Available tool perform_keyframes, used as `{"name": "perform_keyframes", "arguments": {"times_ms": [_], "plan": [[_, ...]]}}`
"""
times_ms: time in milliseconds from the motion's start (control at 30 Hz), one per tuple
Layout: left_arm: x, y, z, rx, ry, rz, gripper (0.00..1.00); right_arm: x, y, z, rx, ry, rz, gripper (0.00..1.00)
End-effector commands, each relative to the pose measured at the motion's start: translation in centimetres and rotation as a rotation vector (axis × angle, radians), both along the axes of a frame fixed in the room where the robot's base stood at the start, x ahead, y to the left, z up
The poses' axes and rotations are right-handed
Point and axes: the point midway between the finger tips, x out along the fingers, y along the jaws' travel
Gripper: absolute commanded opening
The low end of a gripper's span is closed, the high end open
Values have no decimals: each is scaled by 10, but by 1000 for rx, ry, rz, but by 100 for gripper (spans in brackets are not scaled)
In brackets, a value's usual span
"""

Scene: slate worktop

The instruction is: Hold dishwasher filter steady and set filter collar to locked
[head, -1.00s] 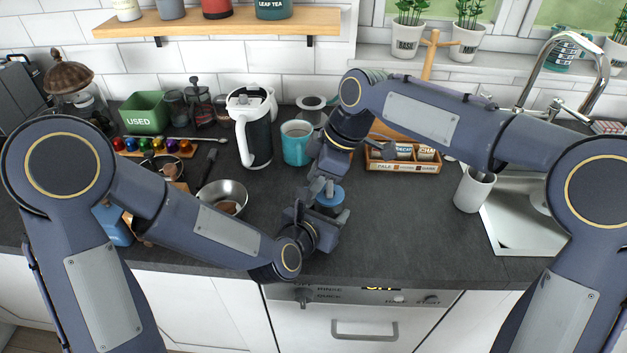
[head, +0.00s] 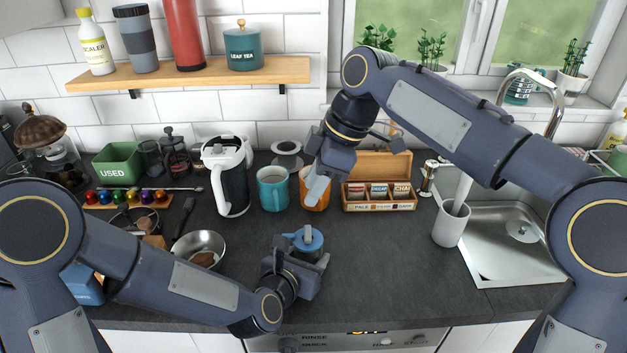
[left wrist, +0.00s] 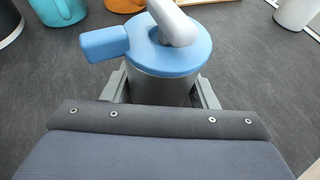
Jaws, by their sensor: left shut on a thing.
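The dishwasher filter (head: 307,257) stands upright on the worktop, front centre. In the left wrist view it is a grey cylinder (left wrist: 160,88) with a blue collar (left wrist: 185,58) around its top. A blue tab (left wrist: 104,44) sticks out of the collar to the left there. A pale grey handle (left wrist: 174,22) rises from its middle. My left gripper (head: 312,272) is shut on the cylinder, one finger on each side. My right gripper (head: 318,188) is raised above and behind the filter, apart from it, in front of the orange mug. Its finger gap is not clear. Lock marks do not show.
A teal mug (head: 272,195), an orange mug (head: 306,201) and a tea box (head: 379,206) stand behind. A steel bowl (head: 200,243) is left of the filter. A white cup (head: 448,228) stands by the sink (head: 500,275). The worktop right of the filter is clear.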

Motion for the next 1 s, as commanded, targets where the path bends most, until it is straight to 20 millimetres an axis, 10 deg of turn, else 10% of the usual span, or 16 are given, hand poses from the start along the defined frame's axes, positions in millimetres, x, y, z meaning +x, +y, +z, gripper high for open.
{"name": "perform_keyframes", "arguments": {"times_ms": [33,67,233,633,1000], "plan": [[0,0,0,0,-1,0,29,0,0,0,0,0,0,33],[0,0,0,0,-1,0,55,0,0,0,0,0,0,33],[0,0,0,0,0,0,78,0,0,0,0,0,0,33],[-7,3,4,0,-1,0,78,0,0,0,0,0,0,33],[-69,34,33,0,-6,1,78,0,0,-1,0,0,0,33]]}}
